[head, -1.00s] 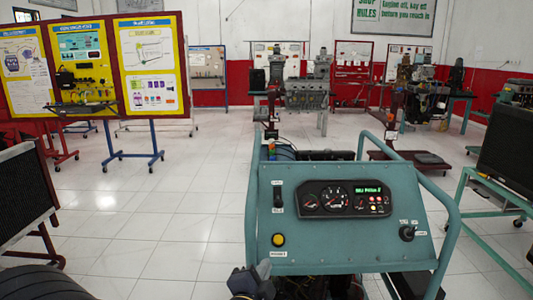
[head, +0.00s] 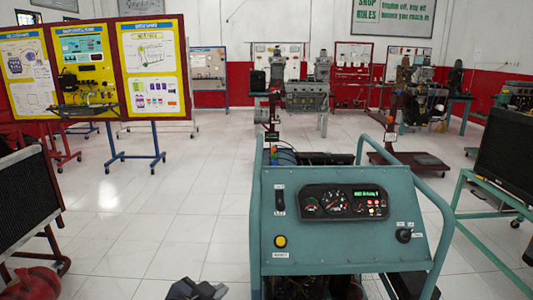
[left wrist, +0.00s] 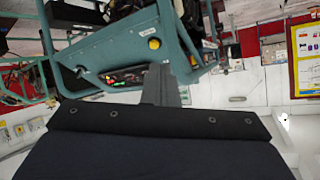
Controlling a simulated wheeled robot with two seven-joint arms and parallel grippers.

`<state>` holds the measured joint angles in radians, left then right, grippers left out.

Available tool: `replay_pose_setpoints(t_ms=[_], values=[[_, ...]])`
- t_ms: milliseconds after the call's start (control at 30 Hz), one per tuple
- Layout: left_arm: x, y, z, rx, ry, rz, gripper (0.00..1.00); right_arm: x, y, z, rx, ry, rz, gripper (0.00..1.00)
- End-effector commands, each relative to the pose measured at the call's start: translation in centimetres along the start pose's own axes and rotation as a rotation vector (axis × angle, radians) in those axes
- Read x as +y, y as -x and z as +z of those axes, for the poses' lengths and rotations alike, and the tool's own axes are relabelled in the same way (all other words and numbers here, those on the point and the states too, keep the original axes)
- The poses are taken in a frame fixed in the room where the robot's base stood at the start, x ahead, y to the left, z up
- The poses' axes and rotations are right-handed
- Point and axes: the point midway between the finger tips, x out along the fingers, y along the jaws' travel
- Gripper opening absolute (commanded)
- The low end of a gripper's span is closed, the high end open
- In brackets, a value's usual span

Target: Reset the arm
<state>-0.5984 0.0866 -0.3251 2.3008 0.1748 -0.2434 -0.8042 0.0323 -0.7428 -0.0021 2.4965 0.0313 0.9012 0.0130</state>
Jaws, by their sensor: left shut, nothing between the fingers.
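My left gripper (head: 196,290) shows at the bottom edge of the head view, left of the teal engine trainer's control panel (head: 345,245) and apart from it. Its dark fingers (left wrist: 160,85) are together and empty in the left wrist view. The panel carries a gauge cluster (head: 343,201) with a lit green display, a yellow button (head: 280,241), a black switch (head: 279,199) at the left and a black knob (head: 403,235) at the right. The yellow button (left wrist: 154,43) also shows in the left wrist view. My right gripper is not in view.
A black radiator (head: 25,195) stands at the left, with a red object (head: 35,284) below it. A teal stand with a dark panel (head: 508,150) is at the right. Yellow poster boards (head: 150,65) stand behind. The white tiled floor (head: 170,215) left of the trainer is open.

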Motion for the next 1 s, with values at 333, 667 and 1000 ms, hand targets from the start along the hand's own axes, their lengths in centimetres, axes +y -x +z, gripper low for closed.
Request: replay_pose_setpoints(t_ms=[333, 667, 1000], values=[[-0.6, 17.0, 4.7, -0.328, 0.655, 0.109, 0.0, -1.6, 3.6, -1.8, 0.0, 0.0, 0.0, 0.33], [2.0, 23.6, 8.3, -0.543, 0.894, 0.032, 0.0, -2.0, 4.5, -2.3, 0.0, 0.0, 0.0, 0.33], [2.1, 23.6, 8.4, -0.546, 0.896, 0.033, 0.0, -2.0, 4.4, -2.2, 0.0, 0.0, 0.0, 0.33]])
